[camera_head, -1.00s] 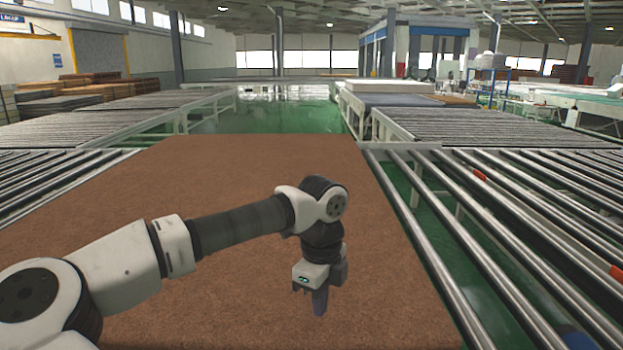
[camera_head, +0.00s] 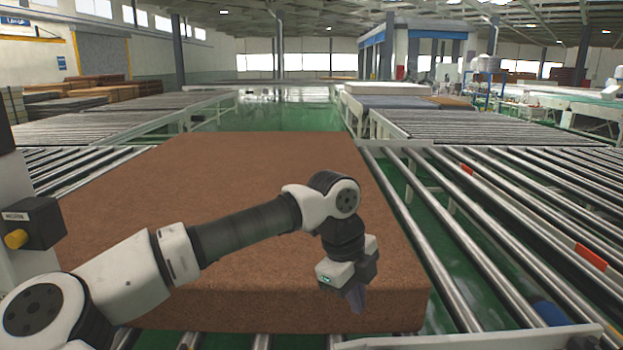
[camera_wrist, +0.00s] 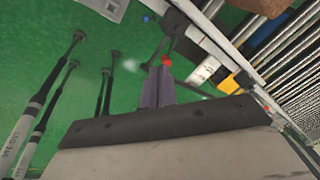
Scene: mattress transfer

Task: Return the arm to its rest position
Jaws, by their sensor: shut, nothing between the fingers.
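My gripper (camera_head: 356,298) hangs from my bent arm, fingers pointing down, near the right front part of the brown mattress (camera_head: 230,170) in the head view. The fingers look closed together with nothing between them. In the wrist view the closed fingers (camera_wrist: 158,88) show against the green floor. The mattress lies flat on rollers, and its front face shows. A small brown corner at the top of the wrist view may be the mattress.
Roller conveyors (camera_head: 500,210) run along the right, with a conveyor (camera_head: 130,120) at the back left. A white mattress (camera_head: 390,88) lies at the back. Green floor (camera_head: 275,115) is open beyond the brown mattress. Rollers and a white frame edge also show in the wrist view.

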